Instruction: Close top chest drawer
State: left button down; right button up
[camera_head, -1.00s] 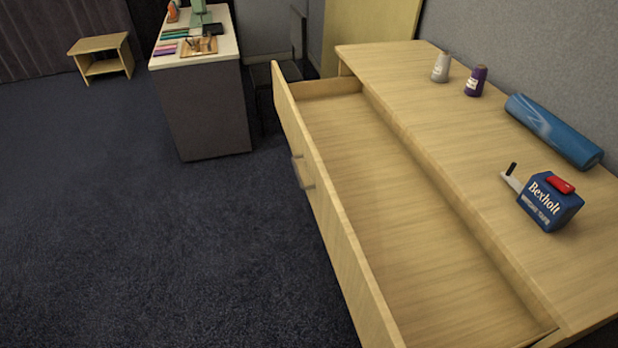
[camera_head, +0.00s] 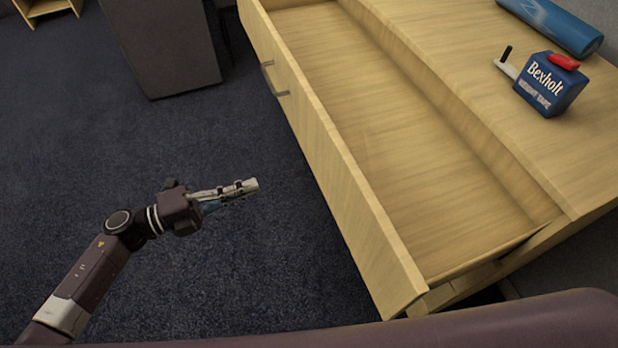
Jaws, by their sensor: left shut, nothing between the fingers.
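The wooden chest (camera_head: 465,62) stands at the right. Its top drawer (camera_head: 340,185) is pulled far out, and its inside looks empty. The drawer front carries a metal handle (camera_head: 275,80) near its far part; a second handle piece beside it is partly hard to make out. My left gripper (camera_head: 250,187) is shut and empty. It is over the dark carpet, to the left of the drawer front and apart from it, pointing toward it. My right gripper is out of view.
A blue tape dispenser (camera_head: 550,82) and a blue roll (camera_head: 553,25) lie on the chest top. A grey desk (camera_head: 160,45) stands at the back left, with part of a small wooden table (camera_head: 48,8) beyond. The carpet (camera_head: 110,160) left of the drawer is clear.

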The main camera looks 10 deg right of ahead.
pick_arm(q)
jog(key=m+g, duration=0.1)
jog(key=p, duration=0.4)
send_near(323, 168)
jog(key=x, duration=0.6)
jog(key=shift+w, duration=0.1)
jog(key=shift+w+d+f, duration=0.1)
jog(key=shift+w+d, duration=0.05)
jog(key=shift+d, duration=0.35)
